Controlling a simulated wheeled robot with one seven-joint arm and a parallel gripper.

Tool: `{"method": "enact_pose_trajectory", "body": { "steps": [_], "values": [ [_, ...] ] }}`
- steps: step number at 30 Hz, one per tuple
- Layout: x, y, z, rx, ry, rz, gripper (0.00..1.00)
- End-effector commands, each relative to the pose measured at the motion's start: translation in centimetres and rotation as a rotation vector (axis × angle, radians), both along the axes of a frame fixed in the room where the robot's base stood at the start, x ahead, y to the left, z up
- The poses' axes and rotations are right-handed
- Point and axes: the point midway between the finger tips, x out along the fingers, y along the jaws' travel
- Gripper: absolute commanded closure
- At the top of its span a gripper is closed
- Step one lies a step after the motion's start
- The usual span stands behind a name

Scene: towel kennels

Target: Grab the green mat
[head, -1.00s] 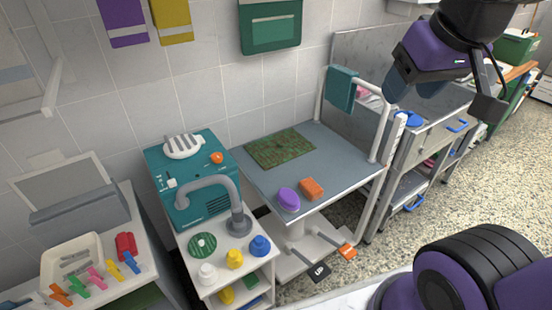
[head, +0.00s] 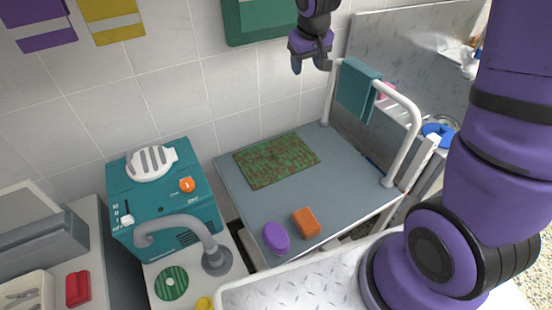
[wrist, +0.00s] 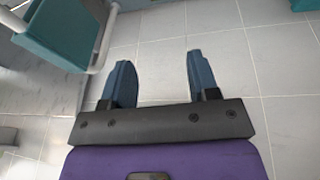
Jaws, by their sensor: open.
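The green mat (head: 277,160), mottled with brown, lies flat on the grey-blue table top (head: 238,202) towards its wall side. My gripper (head: 312,66) is in the air above and beyond the mat, near the tiled wall, apart from it. In the wrist view my gripper (wrist: 160,82) shows its two blue fingers spread with nothing between them. The mat is not visible in the wrist view.
A purple oval item (head: 277,238) and an orange block (head: 306,223) lie on the table's near part. A white rail (head: 408,118) with a teal towel (head: 357,90) stands at the table's right. A teal machine (head: 165,205) and grey tap (head: 213,250) are left.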

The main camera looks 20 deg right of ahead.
Motion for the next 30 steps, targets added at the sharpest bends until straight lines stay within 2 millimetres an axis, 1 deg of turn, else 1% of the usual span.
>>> {"method": "enact_pose_trajectory", "body": {
  "steps": [1, 5, 6, 8, 9, 11, 12, 13, 15, 18, 21, 24, 30],
  "values": [
    [1.1, 0.3, -2.1, 0.001, 0.018, 0.006, 0.45],
    [3.7, 0.9, -6.8, 0.007, 0.041, 0.026, 0.45],
    [4.4, 1.2, -8.3, 0.01, 0.049, 0.032, 0.45],
    [5.3, 1.5, -10.7, 0.015, 0.059, 0.04, 0.45],
    [5.9, 1.8, -12.3, 0.019, 0.067, 0.046, 0.45],
    [6.6, 2.1, -14.8, 0.025, 0.077, 0.054, 0.45],
    [7.1, 2.4, -16.5, 0.029, 0.085, 0.06, 0.45],
    [7.3, 2.6, -17.8, 0.034, 0.09, 0.064, 0.45],
    [7.8, 3.0, -20.7, 0.043, 0.103, 0.071, 0.45],
    [8.3, 3.5, -24.5, 0.056, 0.117, 0.082, 0.45],
    [8.4, 4.0, -27.5, 0.066, 0.13, 0.089, 0.45],
    [8.4, 4.3, -29.4, 0.075, 0.137, 0.093, 0.45],
    [8.5, 4.6, -31.7, 0.082, 0.142, 0.097, 0.45]
  ]
}}
